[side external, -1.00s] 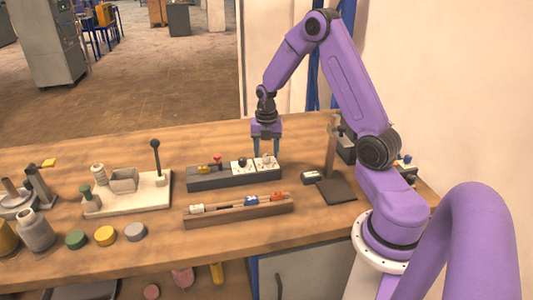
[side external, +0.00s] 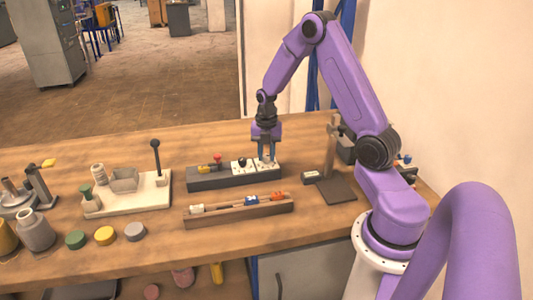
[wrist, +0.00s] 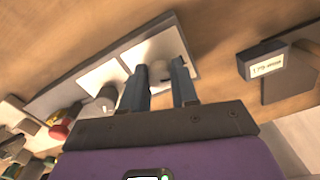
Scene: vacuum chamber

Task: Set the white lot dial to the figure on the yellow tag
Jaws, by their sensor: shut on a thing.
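A long grey box (side external: 208,182) on the bench carries two white plates at its right end. The white dial (wrist: 158,70) is a small pale knob on the end plate (wrist: 171,47). My gripper (side external: 266,160) points down over that plate. In the wrist view my gripper (wrist: 160,78) has one finger on each side of the knob and is shut on it. The fingers hide most of the dial, so its setting cannot be read. No clearly yellow tag shows; a small dark block (wrist: 246,59) bears a pale label (wrist: 267,66) whose print is too small to be sure of.
A dark knob (side external: 242,162) stands on the neighbouring plate, close to my fingers. A red knob (side external: 217,157) and yellow piece (side external: 203,168) sit further left. A wooden tray (side external: 238,211) lies in front. A stand (side external: 335,188) is to the right.

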